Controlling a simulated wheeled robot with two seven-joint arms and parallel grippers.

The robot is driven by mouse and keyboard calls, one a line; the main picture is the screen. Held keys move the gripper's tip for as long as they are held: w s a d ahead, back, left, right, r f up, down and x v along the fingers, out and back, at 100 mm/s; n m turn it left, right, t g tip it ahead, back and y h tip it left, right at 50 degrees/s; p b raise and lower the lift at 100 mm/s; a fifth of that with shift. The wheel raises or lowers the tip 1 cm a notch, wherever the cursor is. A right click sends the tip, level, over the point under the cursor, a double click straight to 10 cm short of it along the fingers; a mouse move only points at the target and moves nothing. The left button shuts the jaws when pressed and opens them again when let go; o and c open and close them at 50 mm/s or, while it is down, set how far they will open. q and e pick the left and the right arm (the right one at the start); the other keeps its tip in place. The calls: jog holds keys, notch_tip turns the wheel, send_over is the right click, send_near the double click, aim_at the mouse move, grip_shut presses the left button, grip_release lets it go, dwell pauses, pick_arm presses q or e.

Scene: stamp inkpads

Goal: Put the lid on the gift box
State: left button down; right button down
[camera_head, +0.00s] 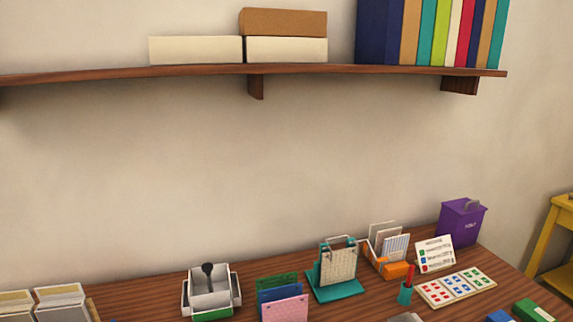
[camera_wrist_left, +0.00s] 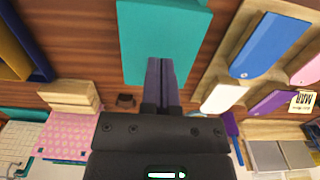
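I cannot make out a gift box or its lid for certain in either view. In the left wrist view my left gripper (camera_wrist_left: 161,85) points away from the camera with its two fingers together and no gap showing between them. A flat teal thing (camera_wrist_left: 165,30) lies beyond the fingertips; whether they touch it I cannot tell. My right gripper is in neither view. My left gripper does not show in the head view.
In the head view, a white box with a dark-handled thing (camera_head: 210,285), a teal calendar stand (camera_head: 336,268), an orange letter holder (camera_head: 388,262) and a purple bin (camera_head: 462,222) crowd the wooden desk. Above is a shelf (camera_head: 200,73). The wrist view shows a blue tag-shaped piece (camera_wrist_left: 270,45).

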pick_arm(q)
jog(key=shift+f+b, duration=0.5)
jog(key=shift+f, duration=0.6)
dwell(0.6)
jog(key=shift+s+f+p, duration=0.15)
jog(key=shift+p, duration=0.2)
dwell(1.4)
notch_tip(320, 180, up, 7)
jog(key=p, duration=0.8)
jog(key=shift+r, duration=0.2)
jog(key=shift+f, duration=0.1)
